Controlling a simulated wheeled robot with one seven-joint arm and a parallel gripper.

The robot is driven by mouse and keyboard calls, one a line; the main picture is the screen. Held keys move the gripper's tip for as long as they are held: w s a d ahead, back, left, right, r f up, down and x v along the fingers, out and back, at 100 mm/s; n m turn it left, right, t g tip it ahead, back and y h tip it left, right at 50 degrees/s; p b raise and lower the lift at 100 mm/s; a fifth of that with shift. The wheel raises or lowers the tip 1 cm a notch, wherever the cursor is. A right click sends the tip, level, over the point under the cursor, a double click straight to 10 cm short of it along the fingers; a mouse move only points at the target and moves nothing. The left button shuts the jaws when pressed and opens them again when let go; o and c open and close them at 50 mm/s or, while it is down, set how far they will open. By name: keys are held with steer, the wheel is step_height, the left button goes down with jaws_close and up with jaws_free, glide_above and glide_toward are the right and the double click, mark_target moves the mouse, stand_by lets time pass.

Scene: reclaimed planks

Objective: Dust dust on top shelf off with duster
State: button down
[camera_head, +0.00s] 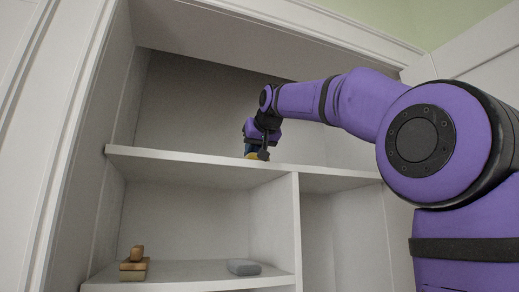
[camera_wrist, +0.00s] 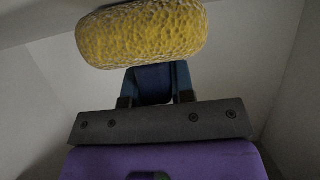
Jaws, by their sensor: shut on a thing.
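The duster has a yellow, rough-textured head (camera_wrist: 142,33) and a blue handle (camera_wrist: 154,85). My gripper (camera_wrist: 156,88) is shut on the blue handle, with the yellow head beyond the fingertips. In the head view my gripper (camera_head: 264,142) reaches over the top shelf (camera_head: 190,164), and a bit of the yellow duster (camera_head: 252,156) shows just above the shelf's front edge. I cannot tell whether the duster touches the shelf. The shelf's upper surface is seen from below its edge, so no dust can be made out.
A brown wooden block-like object (camera_head: 134,266) and a grey rounded object (camera_head: 243,267) sit on the lower shelf (camera_head: 190,276). A vertical divider (camera_head: 286,225) splits the space under the top shelf. White side walls enclose the cabinet; the top shelf's left part looks clear.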

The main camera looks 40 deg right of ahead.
stand_by(0.3)
steer(key=shift+r, duration=3.05)
steer(key=shift+r, duration=1.5)
